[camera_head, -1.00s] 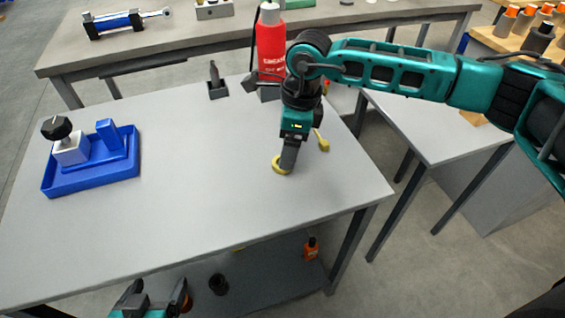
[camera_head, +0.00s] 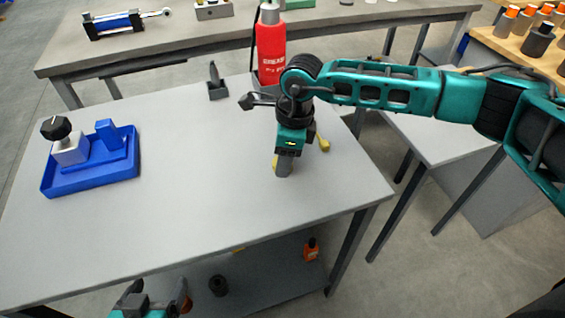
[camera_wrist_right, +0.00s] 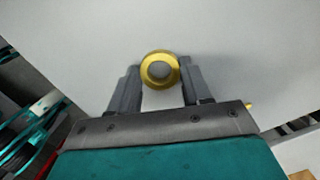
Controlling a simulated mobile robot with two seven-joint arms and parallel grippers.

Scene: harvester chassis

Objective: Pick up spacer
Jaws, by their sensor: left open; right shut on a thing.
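The spacer appears to be a yellow ring (camera_wrist_right: 160,85), held between the two grey fingers of my right gripper (camera_wrist_right: 162,82) in the right wrist view. In the head view my right gripper (camera_head: 283,172) points down over the right part of the grey table, and only a sliver of the ring (camera_head: 275,161) shows beside its fingers. I cannot tell whether the ring is clear of the tabletop. My left gripper (camera_head: 158,301) is open and empty at the bottom edge, in front of the table.
A blue tray (camera_head: 92,180) with a black-knobbed block stands at the table's left. A red bottle (camera_head: 271,52) and a small dark holder (camera_head: 217,91) are at the back. A yellow part (camera_head: 323,144) lies right of my right gripper. The table's middle is clear.

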